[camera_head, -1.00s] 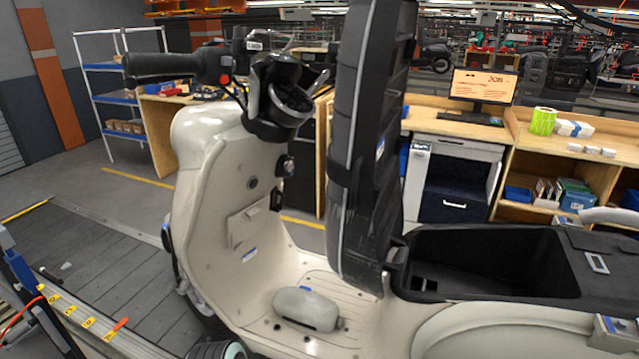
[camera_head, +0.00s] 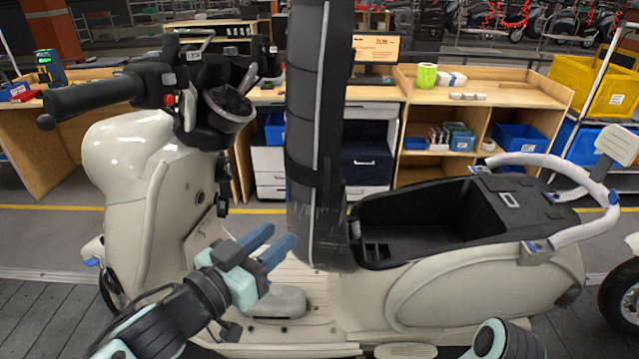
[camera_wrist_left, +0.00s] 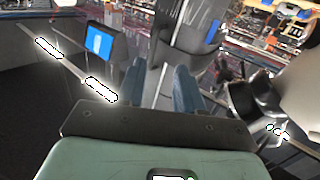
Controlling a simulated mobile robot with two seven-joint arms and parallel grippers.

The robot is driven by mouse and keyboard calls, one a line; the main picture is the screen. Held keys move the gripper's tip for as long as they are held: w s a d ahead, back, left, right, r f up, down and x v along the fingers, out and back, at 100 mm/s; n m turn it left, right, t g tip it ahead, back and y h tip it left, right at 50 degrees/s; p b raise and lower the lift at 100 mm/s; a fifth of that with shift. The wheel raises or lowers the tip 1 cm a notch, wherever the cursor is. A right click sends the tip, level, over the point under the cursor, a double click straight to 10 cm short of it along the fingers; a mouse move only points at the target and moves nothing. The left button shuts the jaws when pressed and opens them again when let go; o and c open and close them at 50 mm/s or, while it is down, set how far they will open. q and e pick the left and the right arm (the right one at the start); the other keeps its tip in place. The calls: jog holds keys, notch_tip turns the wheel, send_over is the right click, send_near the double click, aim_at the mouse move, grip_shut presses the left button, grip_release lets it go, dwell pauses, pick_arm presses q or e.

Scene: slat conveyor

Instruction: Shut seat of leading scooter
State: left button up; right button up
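The scooter (camera_head: 480,290) is cream and stands side-on across the head view, handlebar at the left. Its black seat (camera_head: 318,140) is raised upright, with its lower end beside the open black storage well (camera_head: 400,248). My left gripper (camera_head: 272,243) is in front of the scooter, at the lower left of the seat in the picture. Its two blue fingers are apart with nothing visible between them; whether they touch the seat cannot be told. They also show in the left wrist view (camera_wrist_left: 170,82), pointing away from the camera. My right gripper is not in view.
The handlebar (camera_head: 95,97) and front shield (camera_head: 130,190) stand left of the seat. A grab rail (camera_head: 550,162) curves up behind the storage well. Wooden benches (camera_head: 490,88) and yellow bins (camera_head: 590,85) stand beyond. Part of another scooter's wheel (camera_head: 625,295) shows at the right edge.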

aim_at(325, 190)
pick_arm(q)
jog(key=shift+m+h, duration=0.3)
jog(key=b+x, duration=0.1)
jog(key=x, duration=0.2)
jog(key=r+x, duration=0.1)
jog(key=x, duration=0.3)
jog(key=r+b+x, duration=0.1)
jog(key=x, duration=0.3)
jog(key=shift+s+d+r+b, duration=0.1)
jog(key=shift+d+r+b, duration=0.15)
jog(key=shift+d+b, duration=0.1)
jog(key=shift+w+d+r+t, duration=0.1)
jog(key=shift+w+d+t, duration=0.2)
jog(key=shift+w, duration=0.25)
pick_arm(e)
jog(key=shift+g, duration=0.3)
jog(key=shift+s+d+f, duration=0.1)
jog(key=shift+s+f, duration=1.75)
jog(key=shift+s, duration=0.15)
pick_arm(q)
grip_shut()
